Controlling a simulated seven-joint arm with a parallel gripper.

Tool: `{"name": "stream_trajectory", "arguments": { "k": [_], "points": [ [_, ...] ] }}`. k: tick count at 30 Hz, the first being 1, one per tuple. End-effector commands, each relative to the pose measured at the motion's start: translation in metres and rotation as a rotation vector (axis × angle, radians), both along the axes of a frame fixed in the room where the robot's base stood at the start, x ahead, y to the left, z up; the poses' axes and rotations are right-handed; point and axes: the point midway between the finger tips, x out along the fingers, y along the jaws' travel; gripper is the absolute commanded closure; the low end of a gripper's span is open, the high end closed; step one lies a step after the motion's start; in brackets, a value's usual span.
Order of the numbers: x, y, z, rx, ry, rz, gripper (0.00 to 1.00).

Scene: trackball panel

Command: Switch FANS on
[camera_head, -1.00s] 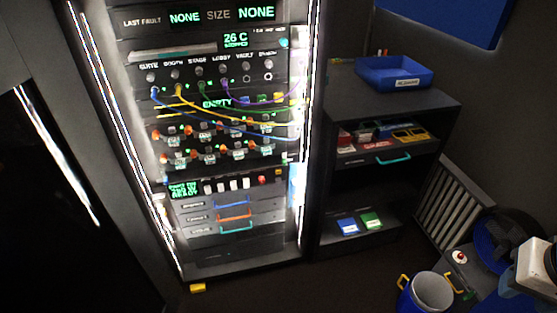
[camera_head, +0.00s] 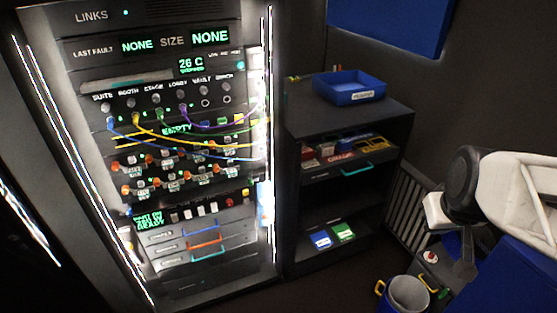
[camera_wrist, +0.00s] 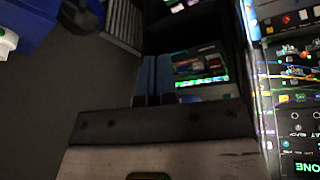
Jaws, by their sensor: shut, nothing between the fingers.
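The tall black equipment rack (camera_head: 85,72) stands at the left in the head view. A fan-like panel readout (camera_head: 191,66) shows 26 C with a word like STOPPED under it, and tiny labels and a small lit dot to its right. No FANS label is legible. A lower row of small white and red controls (camera_head: 201,209) sits beside a green READY display (camera_head: 149,219). In the wrist view, my gripper (camera_wrist: 155,62) has its two blue-grey fingers close together and empty, apart from the rack.
A black shelf unit (camera_head: 350,113) with a blue tray (camera_head: 349,88) stands right of the rack. Yellow, blue, green and purple cables hang across the rack front. A bucket (camera_head: 408,294) stands at the lower right. Dark floor lies in front.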

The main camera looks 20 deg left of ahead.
Motion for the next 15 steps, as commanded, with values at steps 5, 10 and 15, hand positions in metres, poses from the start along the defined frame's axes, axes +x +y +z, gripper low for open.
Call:
{"name": "stream_trajectory", "arguments": {
  "k": [5,10,15],
  "points": [
    [0.045,0.038,-0.017,-0.026,-0.081,0.148,1.0],
    [0.084,0.077,-0.033,-0.052,-0.166,0.282,1.0],
    [0.117,0.119,-0.054,-0.082,-0.252,0.41,1.0]
  ]
}}
